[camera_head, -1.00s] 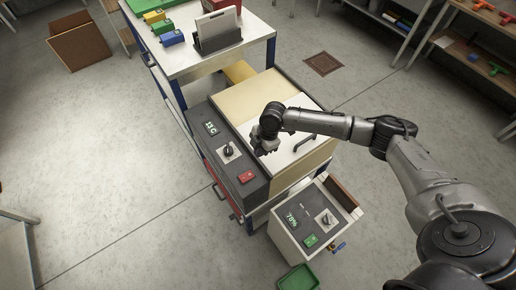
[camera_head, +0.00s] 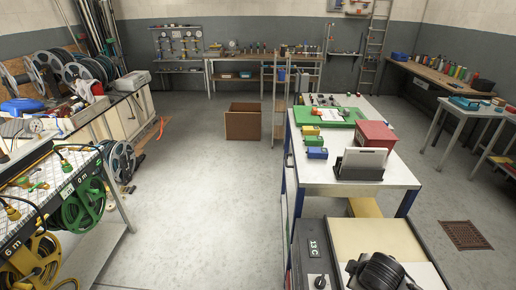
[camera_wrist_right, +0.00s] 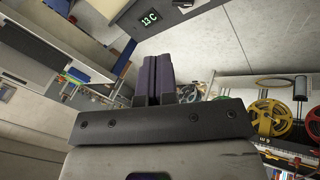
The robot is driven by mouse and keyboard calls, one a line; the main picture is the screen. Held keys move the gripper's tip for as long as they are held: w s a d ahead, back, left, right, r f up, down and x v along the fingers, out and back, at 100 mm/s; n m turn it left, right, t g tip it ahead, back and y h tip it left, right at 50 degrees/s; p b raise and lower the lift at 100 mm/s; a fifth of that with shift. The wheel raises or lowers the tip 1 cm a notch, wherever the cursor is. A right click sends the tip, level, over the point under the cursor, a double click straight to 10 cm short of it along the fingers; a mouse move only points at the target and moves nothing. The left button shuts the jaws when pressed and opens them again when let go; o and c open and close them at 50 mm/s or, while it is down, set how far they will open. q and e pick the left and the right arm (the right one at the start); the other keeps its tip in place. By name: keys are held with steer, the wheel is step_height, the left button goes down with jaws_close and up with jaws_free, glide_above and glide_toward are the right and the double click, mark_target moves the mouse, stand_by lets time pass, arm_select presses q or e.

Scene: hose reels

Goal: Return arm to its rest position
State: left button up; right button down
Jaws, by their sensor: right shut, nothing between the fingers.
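My right gripper shows in the right wrist view, its two dark fingers (camera_wrist_right: 158,80) pressed together with nothing between them. In the head view only a dark rounded joint of my right arm shows at the bottom edge, in front of the pale top of the machine with the 13 C display (camera_head: 314,248). That display also shows at the top of the right wrist view (camera_wrist_right: 149,18). The fingers are apart from everything around them. My left gripper is in neither view.
A white workbench (camera_head: 405,180) holds a red box (camera_head: 375,136), a grey stand (camera_head: 362,164) and small coloured boxes. A hose reel rack (camera_head: 85,205) stands at the left. A brown box (camera_head: 245,122) lies on the floor. Open floor (camera_head: 200,210) lies between rack and bench.

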steer(key=s+a+r+m+t, duration=0.4)
steer(key=s+a+r, duration=0.2)
steer(key=s+a, duration=0.2)
steer(key=s+a+f+m+g+y, duration=0.1)
steer(key=s+f+m+g, duration=0.15)
steer(key=s+f, duration=0.75)
steer(key=s+f+m+g+y, duration=0.15)
steer(key=s+f+g, duration=0.4)
steer(key=s, duration=0.85)
step_height(320, 180, up, 21)
steer(key=t+p, duration=0.2)
steer(key=p, duration=2)
steer(key=shift+w+a+r+h, duration=0.2)
steer(key=shift+w+h, duration=0.1)
steer(key=shift+h, duration=0.15)
